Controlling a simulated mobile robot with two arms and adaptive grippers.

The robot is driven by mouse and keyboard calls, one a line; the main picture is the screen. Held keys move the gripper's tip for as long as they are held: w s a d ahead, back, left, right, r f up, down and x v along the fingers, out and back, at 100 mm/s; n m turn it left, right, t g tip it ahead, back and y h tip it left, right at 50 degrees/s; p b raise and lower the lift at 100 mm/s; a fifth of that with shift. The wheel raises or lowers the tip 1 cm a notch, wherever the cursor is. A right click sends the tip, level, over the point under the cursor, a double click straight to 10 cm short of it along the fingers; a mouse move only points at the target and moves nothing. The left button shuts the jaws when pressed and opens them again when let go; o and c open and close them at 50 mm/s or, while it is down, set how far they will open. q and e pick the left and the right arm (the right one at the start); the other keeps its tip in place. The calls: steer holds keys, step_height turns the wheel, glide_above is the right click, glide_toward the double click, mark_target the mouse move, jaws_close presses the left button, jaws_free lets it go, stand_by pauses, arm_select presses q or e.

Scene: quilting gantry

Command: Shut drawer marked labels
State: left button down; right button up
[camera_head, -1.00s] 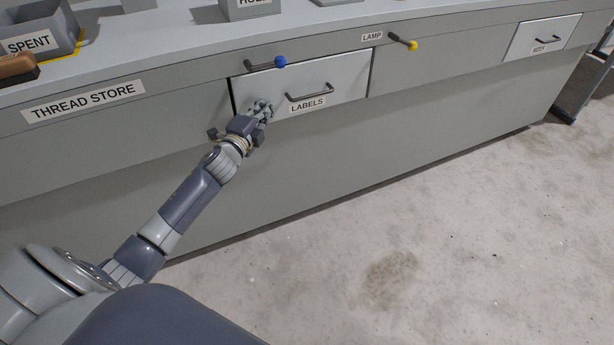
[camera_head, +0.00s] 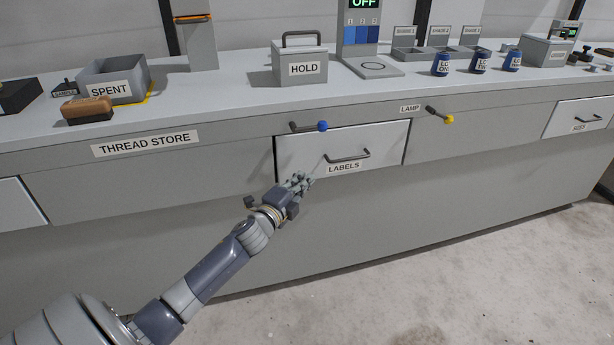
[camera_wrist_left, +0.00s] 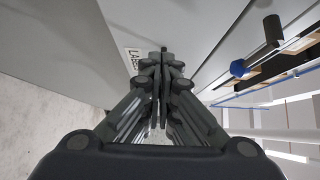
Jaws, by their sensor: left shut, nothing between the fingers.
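The labels drawer (camera_head: 305,152) is a pale front with a dark bar handle (camera_head: 347,156) and a LABELS plate (camera_head: 343,168). Its front looks nearly flush with the bench face, with a dark line along its left edge. I cannot tell whether it is fully in. My left gripper (camera_head: 301,182) is shut and empty at the drawer's lower left, left of the plate. Whether the fingertips touch the front is unclear. The left wrist view shows the closed fingers (camera_wrist_left: 160,62) beside the partly hidden label plate (camera_wrist_left: 132,60). My right gripper is not in view.
A blue-knobbed lever (camera_head: 323,126) sticks out above the drawer, and a yellow-knobbed lever (camera_head: 449,119) is to its right. The bench top (camera_head: 220,100) holds a HOLD box (camera_head: 302,69), a SPENT bin (camera_head: 110,90) and several blue jars. The floor (camera_head: 440,270) in front is clear.

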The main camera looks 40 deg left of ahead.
arm_select(q)
steer(key=s+d, duration=0.1)
steer(key=s, duration=0.6)
steer(key=shift+s+r+p, duration=0.15)
steer(key=shift+s+p, duration=0.05)
steer(key=shift+p, duration=0.2)
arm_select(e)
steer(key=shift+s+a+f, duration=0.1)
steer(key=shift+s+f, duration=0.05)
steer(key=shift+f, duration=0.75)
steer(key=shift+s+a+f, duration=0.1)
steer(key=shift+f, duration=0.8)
arm_select(q)
steer(key=shift+d, duration=0.1)
